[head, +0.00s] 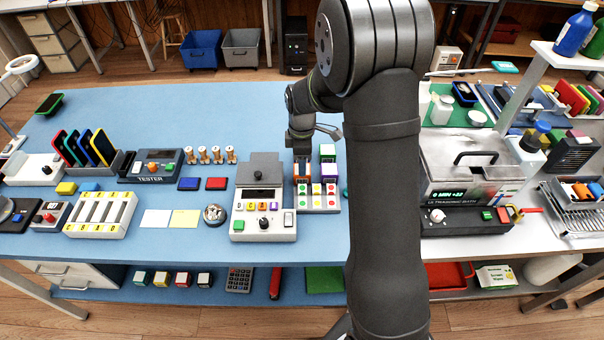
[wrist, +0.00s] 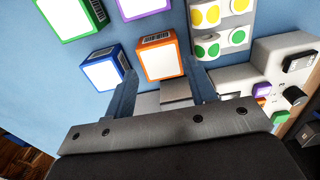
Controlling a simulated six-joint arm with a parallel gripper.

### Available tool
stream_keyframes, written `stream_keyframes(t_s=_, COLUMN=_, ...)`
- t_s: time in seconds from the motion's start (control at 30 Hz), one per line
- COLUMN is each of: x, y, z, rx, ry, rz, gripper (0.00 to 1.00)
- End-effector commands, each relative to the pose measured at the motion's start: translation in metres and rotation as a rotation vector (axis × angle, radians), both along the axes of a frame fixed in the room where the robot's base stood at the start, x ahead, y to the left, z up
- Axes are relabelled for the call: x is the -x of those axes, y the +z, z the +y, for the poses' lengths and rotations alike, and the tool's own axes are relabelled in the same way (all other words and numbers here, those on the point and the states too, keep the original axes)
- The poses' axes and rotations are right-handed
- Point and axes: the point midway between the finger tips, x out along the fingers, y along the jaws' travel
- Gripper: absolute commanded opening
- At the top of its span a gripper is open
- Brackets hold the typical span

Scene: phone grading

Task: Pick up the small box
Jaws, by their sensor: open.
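Several small white-faced boxes with coloured sides stand together in the wrist view. An orange box (wrist: 160,59) lies ahead of my gripper (wrist: 166,72), between the lines of its two open fingers. A blue box (wrist: 104,68) is just left of it, outside the left finger. A green box (wrist: 72,14) and a purple box (wrist: 139,6) are farther up. In the head view my gripper (head: 302,152) points down over the orange box (head: 302,171), beside the purple box (head: 327,169) and the green box (head: 327,152). I cannot tell whether the fingers touch any box.
A rack of coloured dots (head: 317,197) is in front of the boxes. A grey device with knobs (head: 264,214) stands to its left. An ultrasonic bath (head: 466,185) stands to the right. More small boxes (head: 161,279) sit on the lower shelf. The blue mat (head: 200,110) is clear behind.

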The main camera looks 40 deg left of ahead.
Motion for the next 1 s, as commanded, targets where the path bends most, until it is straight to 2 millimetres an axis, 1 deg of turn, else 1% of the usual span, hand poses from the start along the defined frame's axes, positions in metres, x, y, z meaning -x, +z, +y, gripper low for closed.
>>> stream_keyframes(t_s=0.07, x=0.001, y=-0.008, z=0.0, rx=0.002, ry=0.0, rz=0.001, gripper=0.51)
stream_keyframes(t_s=0.2, x=0.002, y=-0.03, z=-0.001, rx=0.003, ry=0.0, rz=0.001, gripper=0.51)
stream_keyframes(t_s=0.33, x=0.002, y=-0.046, z=-0.001, rx=0.001, ry=0.0, rz=0.001, gripper=0.51)
stream_keyframes(t_s=0.43, x=0.002, y=-0.051, z=-0.001, rx=0.0, ry=0.0, rz=0.0, gripper=0.51)
stream_keyframes(t_s=0.63, x=0.001, y=-0.051, z=-0.001, rx=-0.001, ry=0.0, rz=-0.001, gripper=0.51)
stream_keyframes(t_s=0.67, x=0.001, y=-0.051, z=-0.001, rx=0.0, ry=0.0, rz=0.0, gripper=0.47)
stream_keyframes(t_s=0.7, x=0.001, y=-0.051, z=-0.001, rx=0.0, ry=0.0, rz=0.0, gripper=0.39)
stream_keyframes(t_s=0.8, x=0.001, y=-0.051, z=-0.001, rx=0.0, ry=0.0, rz=0.0, gripper=0.22)
stream_keyframes(t_s=1.0, x=0.001, y=-0.051, z=-0.001, rx=0.0, ry=0.0, rz=0.0, gripper=0.22)
